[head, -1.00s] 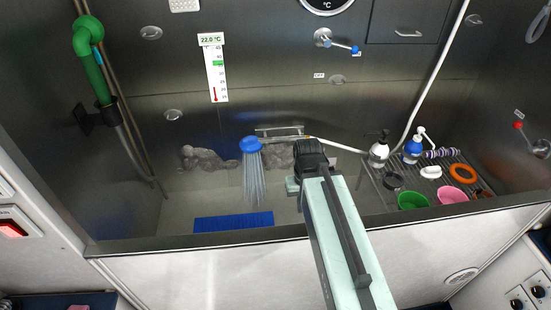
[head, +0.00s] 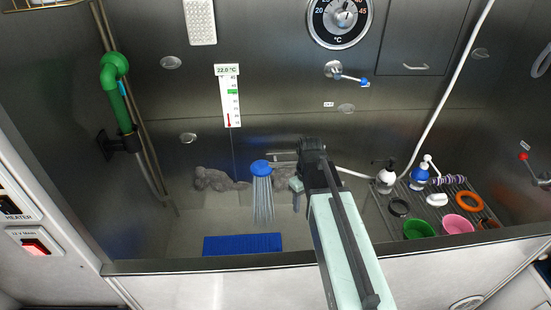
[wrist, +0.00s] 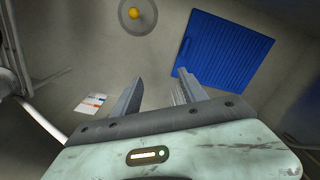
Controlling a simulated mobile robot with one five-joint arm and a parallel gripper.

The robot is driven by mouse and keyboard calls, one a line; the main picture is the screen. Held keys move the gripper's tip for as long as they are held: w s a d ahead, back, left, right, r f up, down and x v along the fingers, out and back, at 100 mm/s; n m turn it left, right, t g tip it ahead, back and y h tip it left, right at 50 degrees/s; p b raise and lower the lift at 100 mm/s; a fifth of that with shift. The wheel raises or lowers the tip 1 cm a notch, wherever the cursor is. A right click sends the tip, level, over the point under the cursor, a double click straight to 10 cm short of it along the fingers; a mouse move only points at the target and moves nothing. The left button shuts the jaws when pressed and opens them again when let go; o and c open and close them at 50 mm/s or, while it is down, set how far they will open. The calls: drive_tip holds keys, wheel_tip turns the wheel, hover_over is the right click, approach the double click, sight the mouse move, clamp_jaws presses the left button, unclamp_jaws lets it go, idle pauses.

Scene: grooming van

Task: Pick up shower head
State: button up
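The blue shower head (head: 261,168) is in the tub area in the head view, with water streaming down from it. It sits left of my arm's end, at the left end of a metal rail (head: 283,156). My gripper, partly hidden behind my arm in the head view, is to the right of the shower head and apart from it. In the wrist view my gripper (wrist: 161,77) points down at the tub floor, its two fingers apart with nothing between them. I cannot make out the shower head in the wrist view.
A blue ribbed mat (head: 242,244) lies on the tub floor. A grey furry shape (head: 215,180) is behind. A slatted rack (head: 462,187) at right holds bottles and bowls. A white hose (head: 440,95) hangs nearby. The tub's front edge (head: 200,265) runs before me.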

sight(291, 162)
drive_tip(key=w+a+r+n+p, duration=0.1)
drive_tip(key=w+r+n+p, duration=0.2)
drive_tip(key=w, duration=0.3)
drive_tip(key=w+r+n+p, duration=0.3)
drive_tip(key=w+r+n, duration=0.2)
drive_tip(key=w+a+r+n+p, duration=0.1)
drive_tip(key=w+r+n+p, duration=0.2)
drive_tip(key=w, duration=0.3)
drive_tip(key=shift+w+a+r+n, duration=0.2)
drive_tip(key=shift+r+n, duration=0.05)
drive_tip(key=shift+r, duration=0.15)
drive_tip(key=shift+w+a+r+n, duration=0.15)
drive_tip(key=shift+r+n, duration=0.1)
drive_tip(key=shift+r, duration=0.15)
drive_tip(key=shift+f, duration=0.1)
wheel_tip(291, 162, down, 3)
drive_tip(key=shift+r+b, duration=0.2)
drive_tip(key=shift+b, duration=1.05)
wheel_tip(291, 162, down, 6)
drive_tip(key=b, duration=0.5)
drive_tip(key=shift+w+r+b, duration=0.1)
drive_tip(key=shift+b, duration=0.25)
drive_tip(key=shift+r, duration=0.2)
clamp_jaws()
